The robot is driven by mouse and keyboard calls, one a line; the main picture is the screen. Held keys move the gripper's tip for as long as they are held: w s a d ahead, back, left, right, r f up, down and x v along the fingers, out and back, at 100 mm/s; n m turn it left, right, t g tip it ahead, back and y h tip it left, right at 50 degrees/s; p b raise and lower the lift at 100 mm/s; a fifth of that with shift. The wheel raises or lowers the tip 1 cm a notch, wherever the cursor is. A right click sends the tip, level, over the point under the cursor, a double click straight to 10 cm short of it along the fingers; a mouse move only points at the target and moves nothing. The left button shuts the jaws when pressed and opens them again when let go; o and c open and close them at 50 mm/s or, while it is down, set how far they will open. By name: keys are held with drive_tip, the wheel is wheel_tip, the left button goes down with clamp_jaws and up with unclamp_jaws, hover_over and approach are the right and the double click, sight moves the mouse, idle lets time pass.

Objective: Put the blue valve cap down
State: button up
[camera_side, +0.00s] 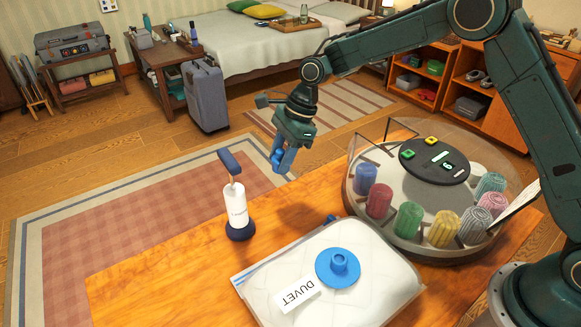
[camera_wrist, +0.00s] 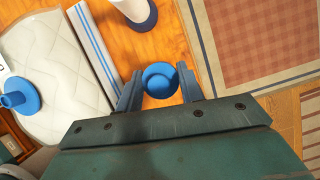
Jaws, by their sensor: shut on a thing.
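My gripper (camera_side: 284,160) is shut on the blue valve cap (camera_side: 276,157) and holds it in the air, well above the tabletop. In the wrist view the round cap (camera_wrist: 160,79) sits between the two fingers (camera_wrist: 160,90), with wooden table behind it. A white padded bag (camera_side: 374,262) labelled DUVET lies on the table. Its round blue valve (camera_side: 338,268) has a raised, uncovered neck. The valve also shows at the left of the wrist view (camera_wrist: 20,97).
A white hand pump (camera_side: 238,204) with blue handle and base stands upright left of the bag. A round clear-walled carousel (camera_side: 408,220) with rolled cloths stands at the right. Bare wooden tabletop (camera_side: 165,275) lies at the left and between pump and bag.

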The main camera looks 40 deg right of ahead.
hover_over(277, 207)
drive_tip(key=d, duration=0.2)
drive_tip(key=f, duration=0.8)
drive_tip(key=shift+s+a+f, duration=0.1)
drive_tip(key=shift+s+a, duration=0.05)
drive_tip(key=shift+a, duration=0.1)
drive_tip(key=shift+f, duration=2.1)
drive_tip(key=shift+f, duration=0.15)
drive_tip(key=o, duration=0.9)
drive_tip(key=shift+o, duration=0.2)
